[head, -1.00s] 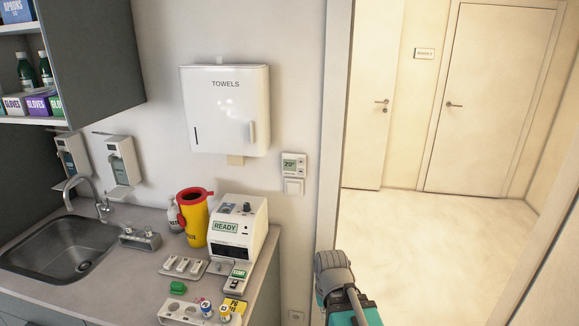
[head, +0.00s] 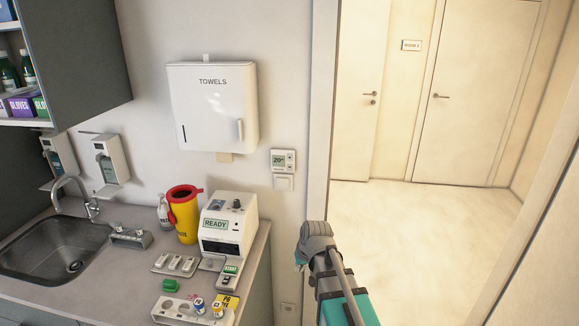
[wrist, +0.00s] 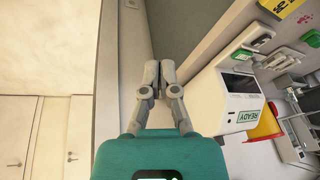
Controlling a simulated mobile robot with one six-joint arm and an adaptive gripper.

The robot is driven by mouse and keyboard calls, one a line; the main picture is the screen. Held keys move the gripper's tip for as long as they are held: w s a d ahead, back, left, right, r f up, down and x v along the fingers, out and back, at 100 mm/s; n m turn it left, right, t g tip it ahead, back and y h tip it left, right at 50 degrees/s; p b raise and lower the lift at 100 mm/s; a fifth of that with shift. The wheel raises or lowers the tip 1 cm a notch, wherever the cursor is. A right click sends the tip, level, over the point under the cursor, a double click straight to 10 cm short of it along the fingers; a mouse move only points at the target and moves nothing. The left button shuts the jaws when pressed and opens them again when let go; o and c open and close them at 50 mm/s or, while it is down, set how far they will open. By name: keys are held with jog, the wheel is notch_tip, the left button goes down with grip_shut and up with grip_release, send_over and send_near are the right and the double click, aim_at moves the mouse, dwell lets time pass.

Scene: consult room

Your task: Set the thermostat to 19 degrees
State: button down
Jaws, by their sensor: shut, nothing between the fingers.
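The thermostat (head: 283,160) is a small white unit on the wall, right of the towel dispenser and left of the door frame. Its greenish display reads 20°, and small buttons sit at its right side, too small to read. My gripper (wrist: 159,76) shows in the wrist view with its two grey fingers together and nothing between them. In the head view my arm is at the lower middle, below and right of the thermostat and apart from it. I cannot make out the thermostat in the wrist view.
A white switch plate (head: 284,183) is just below the thermostat. The towel dispenser (head: 213,106) juts from the wall. The counter holds a READY device (head: 230,222), a yellow sharps bin (head: 184,215) and small trays. An open doorway with clear floor (head: 410,225) lies right.

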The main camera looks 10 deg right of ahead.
jog(key=w+r+t+p, duration=0.1)
jog(key=w+r, duration=0.3)
jog(key=w, duration=0.5)
jog(key=w+r+t+y+p, duration=0.1)
jog(key=w+r+t, duration=0.3)
jog(key=w, duration=0.5)
jog(key=w+r+t+y+p, duration=0.1)
jog(key=w+r+t+p, duration=0.2)
jog(key=w+r, duration=0.3)
jog(key=w, duration=0.3)
jog(key=shift+w+a+r, duration=0.2)
send_near(286, 170)
jog(key=shift+s+a+f+x, duration=0.1)
jog(key=shift+x, duration=0.8)
jog(key=shift+s+a+f+x, duration=0.1)
jog(key=shift+x, duration=0.85)
jog(key=shift+s+a+f+x, duration=0.1)
jog(key=shift+x, duration=0.8)
jog(key=shift+w+d, duration=0.25)
jog(key=shift+w, duration=0.5)
jog(key=shift+s, duration=0.15)
jog(key=shift+s+a, duration=0.25)
jog(key=shift+s, duration=0.3)
jog(key=shift+s, duration=0.15)
